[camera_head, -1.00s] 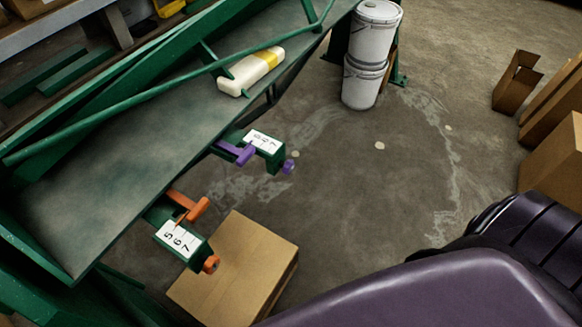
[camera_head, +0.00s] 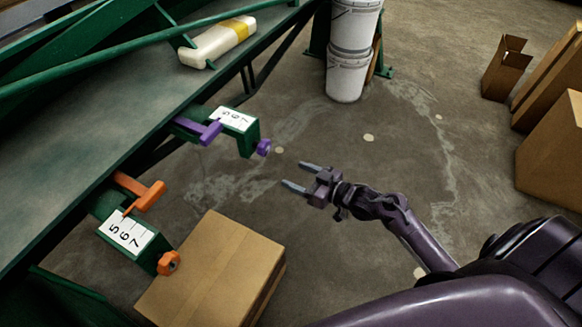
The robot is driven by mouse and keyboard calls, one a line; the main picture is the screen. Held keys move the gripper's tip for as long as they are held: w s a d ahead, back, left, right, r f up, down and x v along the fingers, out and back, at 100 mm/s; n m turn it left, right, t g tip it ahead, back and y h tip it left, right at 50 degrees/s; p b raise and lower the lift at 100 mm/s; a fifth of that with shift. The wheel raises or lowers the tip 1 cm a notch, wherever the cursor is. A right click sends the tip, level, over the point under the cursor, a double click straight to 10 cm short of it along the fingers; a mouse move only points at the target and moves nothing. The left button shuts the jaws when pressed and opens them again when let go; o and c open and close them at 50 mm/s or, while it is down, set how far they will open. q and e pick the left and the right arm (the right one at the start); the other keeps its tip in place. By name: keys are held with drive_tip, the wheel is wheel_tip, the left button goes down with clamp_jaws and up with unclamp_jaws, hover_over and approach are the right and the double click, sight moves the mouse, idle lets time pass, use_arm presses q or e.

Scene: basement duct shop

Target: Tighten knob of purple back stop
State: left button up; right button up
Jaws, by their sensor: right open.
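The purple back stop (camera_head: 208,131) is mounted on a green bracket at the edge of the green bench, beside a white scale (camera_head: 233,119) with numbers. Its purple knob (camera_head: 264,147) sticks out at the bracket's outer end. My right gripper (camera_head: 293,175) is open and empty, a short way to the right of and apart from the knob, its two fingers pointing left. An orange back stop (camera_head: 141,192) with its own scale and orange knob (camera_head: 169,263) is nearer on the same bench. My left gripper is not in view.
A closed cardboard box (camera_head: 215,270) stands on the floor below the orange knob. White buckets (camera_head: 348,75) are stacked at the back. A cream bottle (camera_head: 217,42) lies on the bench. More boxes (camera_head: 552,150) stand at right; the middle floor is clear.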

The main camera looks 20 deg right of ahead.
sight(267, 150)
wheel_tip(267, 150, up, 6)
drive_tip(key=n+y, duration=0.2)
drive_tip(key=shift+t, duration=0.3)
drive_tip(key=x, duration=0.8)
drive_tip(key=shift+s+a+r+b, duration=0.1)
drive_tip(key=shift+a+r+b, duration=0.2)
drive_tip(key=shift+b, duration=0.1)
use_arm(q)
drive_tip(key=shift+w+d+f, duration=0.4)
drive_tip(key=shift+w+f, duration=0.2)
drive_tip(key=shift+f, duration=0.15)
use_arm(e)
drive_tip(key=c, duration=1)
drive_tip(key=shift+o, duration=0.2)
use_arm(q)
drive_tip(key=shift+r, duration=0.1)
